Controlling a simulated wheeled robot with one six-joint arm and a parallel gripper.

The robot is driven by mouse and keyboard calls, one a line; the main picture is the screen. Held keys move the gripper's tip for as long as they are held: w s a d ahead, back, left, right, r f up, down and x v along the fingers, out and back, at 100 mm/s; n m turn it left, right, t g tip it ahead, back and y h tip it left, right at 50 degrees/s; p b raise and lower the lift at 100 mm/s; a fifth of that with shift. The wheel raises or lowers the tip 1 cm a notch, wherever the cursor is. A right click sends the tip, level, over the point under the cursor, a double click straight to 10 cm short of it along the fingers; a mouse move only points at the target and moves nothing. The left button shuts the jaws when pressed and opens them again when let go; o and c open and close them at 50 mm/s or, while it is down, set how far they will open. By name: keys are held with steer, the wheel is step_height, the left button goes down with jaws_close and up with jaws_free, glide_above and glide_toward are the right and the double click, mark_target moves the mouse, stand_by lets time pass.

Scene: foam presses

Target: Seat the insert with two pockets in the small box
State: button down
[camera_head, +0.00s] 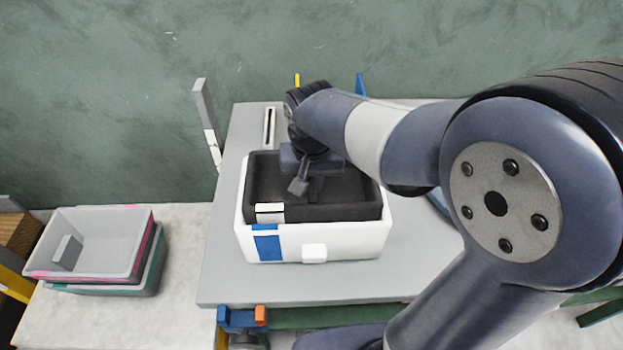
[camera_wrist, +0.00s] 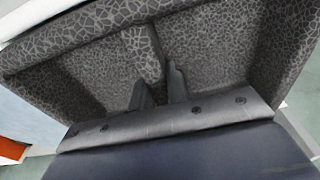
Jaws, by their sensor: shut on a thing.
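The dark foam insert (camera_head: 350,213) is inside the mouth of the small white box (camera_head: 350,243) on a grey platform. Its front wall stands above the box's front rim. My gripper (camera_head: 312,188) reaches down into the insert. In the wrist view my gripper (camera_wrist: 160,92) is shut on the divider (camera_wrist: 143,56) between the two pockets. The insert's mottled walls (camera_wrist: 215,45) show on both sides of the divider. The pocket floors are partly hidden by my gripper. How deep the insert sits at the back right is hidden by my arm.
Stacked grey trays (camera_head: 100,225), with pink and teal edges, stand on a pale table at left. A grey post (camera_head: 205,115) rises beside the platform (camera_head: 222,270). Blue and orange parts (camera_head: 243,317) sit at its front edge. My arm covers the right side.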

mark_target(311, 187)
steer(key=shift+f+b, duration=3.2)
steer(key=shift+f, duration=1.25)
steer(key=c, duration=1.3)
jaws_free()
steer(key=shift+r, duration=0.1)
steer(key=r, duration=0.3)
steer(key=s+r+p, duration=0.1)
steer(key=r, duration=0.6)
steer(key=shift+s+r, duration=0.3)
steer(key=shift+f, duration=0.1)
